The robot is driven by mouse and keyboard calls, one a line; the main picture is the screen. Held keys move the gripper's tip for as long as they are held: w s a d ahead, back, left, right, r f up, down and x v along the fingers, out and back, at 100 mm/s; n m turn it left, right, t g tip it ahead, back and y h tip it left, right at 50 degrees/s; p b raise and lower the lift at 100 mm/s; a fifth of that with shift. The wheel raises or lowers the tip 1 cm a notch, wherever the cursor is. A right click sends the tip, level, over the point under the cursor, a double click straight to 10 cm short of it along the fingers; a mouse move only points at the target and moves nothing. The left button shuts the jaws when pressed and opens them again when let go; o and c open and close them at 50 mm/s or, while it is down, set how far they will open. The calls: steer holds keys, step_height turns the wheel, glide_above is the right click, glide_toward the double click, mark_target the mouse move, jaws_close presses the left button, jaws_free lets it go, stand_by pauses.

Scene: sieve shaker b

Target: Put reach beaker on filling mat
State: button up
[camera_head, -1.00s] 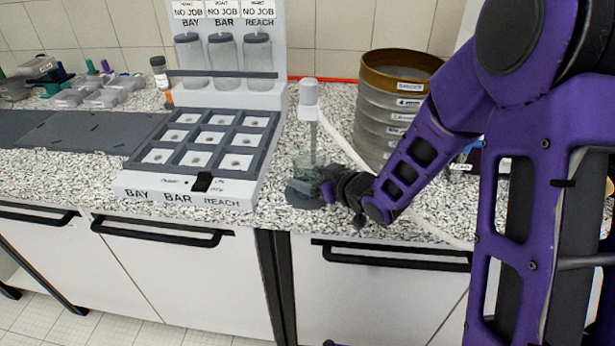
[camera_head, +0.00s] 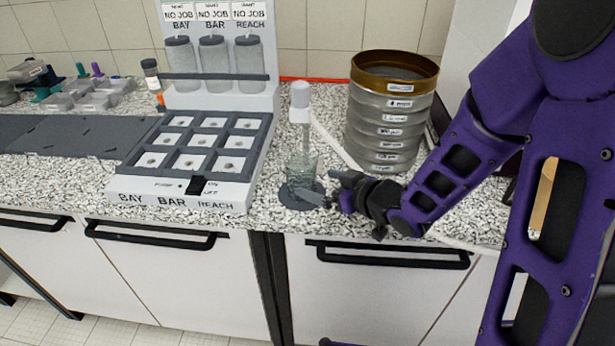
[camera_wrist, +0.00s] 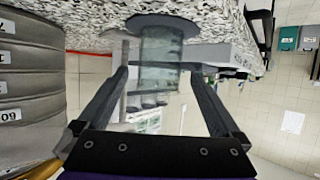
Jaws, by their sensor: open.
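A clear glass beaker (camera_head: 303,168) stands upright on a dark round mat (camera_head: 288,196) on the counter, below the white head of a dispenser (camera_head: 300,97). My gripper (camera_head: 326,186) is open just right of the beaker, its fingers pointing at it. In the wrist view, which looks upside down, the beaker (camera_wrist: 160,62) shows between and beyond the two open fingers (camera_wrist: 158,80), with the mat (camera_wrist: 165,22) at its base. No finger visibly grips the beaker. Any label on it cannot be read.
A sieve stack (camera_head: 388,120) stands close behind my gripper. A white rack with several jars (camera_head: 213,60) and a grid panel marked BAY, BAR, REACH (camera_head: 190,150) stand left. A pale hose (camera_head: 340,148) runs behind the beaker. The counter's front edge is near.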

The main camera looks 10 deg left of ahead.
steer(key=shift+p+v, duration=0.3)
steer(key=shift+v, duration=2.1)
steer(key=shift+w, duration=0.1)
